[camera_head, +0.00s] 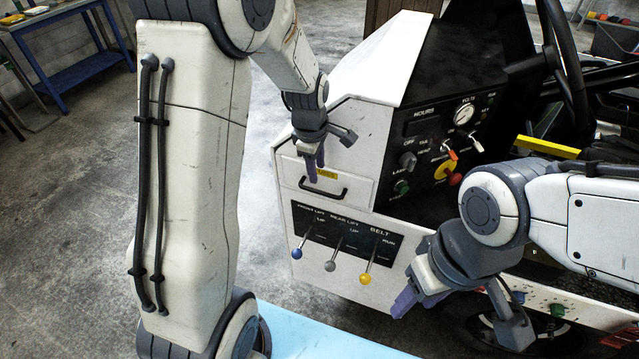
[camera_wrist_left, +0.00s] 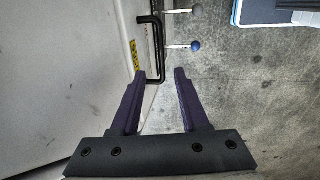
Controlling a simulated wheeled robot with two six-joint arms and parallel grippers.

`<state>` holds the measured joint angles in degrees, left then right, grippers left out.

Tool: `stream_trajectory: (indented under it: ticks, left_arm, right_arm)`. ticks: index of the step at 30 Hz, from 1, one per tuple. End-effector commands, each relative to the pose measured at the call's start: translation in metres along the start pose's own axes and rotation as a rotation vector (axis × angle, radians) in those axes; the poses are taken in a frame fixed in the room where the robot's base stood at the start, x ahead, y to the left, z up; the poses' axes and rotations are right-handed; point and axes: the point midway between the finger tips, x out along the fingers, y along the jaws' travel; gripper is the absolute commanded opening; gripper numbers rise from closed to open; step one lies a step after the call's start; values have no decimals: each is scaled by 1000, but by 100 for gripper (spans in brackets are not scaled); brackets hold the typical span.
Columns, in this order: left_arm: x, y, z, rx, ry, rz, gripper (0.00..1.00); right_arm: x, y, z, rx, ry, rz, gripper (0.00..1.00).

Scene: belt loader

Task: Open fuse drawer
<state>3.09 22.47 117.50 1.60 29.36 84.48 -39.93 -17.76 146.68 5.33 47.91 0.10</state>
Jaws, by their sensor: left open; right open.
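The fuse drawer (camera_head: 312,178) is a white front panel on the loader's side, with a yellow label and a black bar handle (camera_head: 324,191). It looks shut. My left gripper (camera_head: 315,166) is open at the drawer, its purple fingertips just above the handle. In the left wrist view the handle (camera_wrist_left: 160,45) shows ahead of my left gripper (camera_wrist_left: 160,72), its near end between the fingertips. I cannot tell whether they touch. My right gripper (camera_head: 415,302) is open and empty, low and right of the lever panel.
Below the drawer is a black panel with a blue-knobbed lever (camera_head: 297,253), a grey-knobbed lever (camera_head: 330,265) and a yellow-knobbed lever (camera_head: 366,279). A dashboard (camera_head: 440,130) with knobs and a gauge is at upper right. A blue workbench (camera_head: 80,70) stands far left. Floor left of the loader is clear.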

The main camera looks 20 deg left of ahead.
Motion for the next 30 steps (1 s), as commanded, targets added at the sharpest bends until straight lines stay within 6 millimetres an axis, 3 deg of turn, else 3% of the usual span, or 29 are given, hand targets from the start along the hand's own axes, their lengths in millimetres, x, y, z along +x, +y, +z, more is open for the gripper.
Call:
stream_trajectory:
  ticks: [6, 12, 25, 26, 29, 30]
  left_arm:
    - [42, -3, 0, 2, -1, -9, 45]
    - [71, -2, 0, 2, -1, -5, 45]
    - [83, -2, 0, 3, 0, -1, 45]
    - [83, -2, 0, 4, 0, -1, 41]
    - [83, -2, 0, 4, 0, -1, 3]
    - [83, -2, 0, 4, 0, -1, 0]
  right_arm:
    - [-10, -1, 0, 0, 0, 0, 50]
    - [-15, -1, -1, 1, 0, 0, 50]
    - [-16, -1, -1, 1, 0, 0, 50]
    - [-16, -1, -1, 1, 0, 0, 50]
    - [-16, -1, -1, 1, 0, 0, 50]
    - [-16, -1, -1, 1, 0, 0, 50]
